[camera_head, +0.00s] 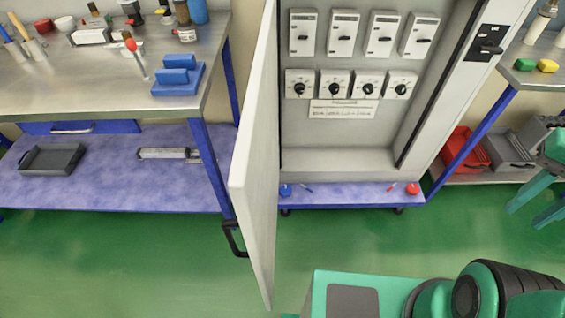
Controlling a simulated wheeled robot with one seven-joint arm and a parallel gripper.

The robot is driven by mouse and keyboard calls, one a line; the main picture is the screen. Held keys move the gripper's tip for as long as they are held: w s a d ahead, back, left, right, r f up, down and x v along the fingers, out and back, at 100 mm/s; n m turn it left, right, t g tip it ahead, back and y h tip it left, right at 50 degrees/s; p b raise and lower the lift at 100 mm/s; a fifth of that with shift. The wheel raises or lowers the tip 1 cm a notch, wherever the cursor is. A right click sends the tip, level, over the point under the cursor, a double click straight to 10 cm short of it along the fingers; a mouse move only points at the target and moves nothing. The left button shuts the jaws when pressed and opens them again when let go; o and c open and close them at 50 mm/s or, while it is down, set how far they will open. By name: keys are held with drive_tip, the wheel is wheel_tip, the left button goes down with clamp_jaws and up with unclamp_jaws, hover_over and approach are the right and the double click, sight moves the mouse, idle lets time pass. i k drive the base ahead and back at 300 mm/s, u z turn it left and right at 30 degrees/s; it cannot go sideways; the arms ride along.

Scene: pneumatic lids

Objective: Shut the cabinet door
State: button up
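The cabinet door (258,170) is a pale grey panel, swung wide open toward me and seen almost edge-on. Its dark handle (234,240) sticks out on the left side near the bottom. The cabinet (342,158) stands behind and to the right of the door, with its front uncovered and switches and dials inside. My gripper (525,218) is at the right edge, partly cut off by the frame. Its two teal fingers are apart with nothing visible between them. It is far to the right of the door and handle, touching neither.
A workbench (120,70) with tools and a lower shelf (110,195) stands left of the door, close to the handle. Another bench (530,78) and a red bin (465,148) are at the right. Green floor (340,235) in front of the cabinet is clear.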

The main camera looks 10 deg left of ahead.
sight(253, 181)
drive_tip(key=z, duration=0.85)
drive_tip(key=k, duration=1.55)
drive_tip(key=u, duration=1.2)
drive_tip(key=i, duration=1)
drive_tip(key=z, duration=0.5)
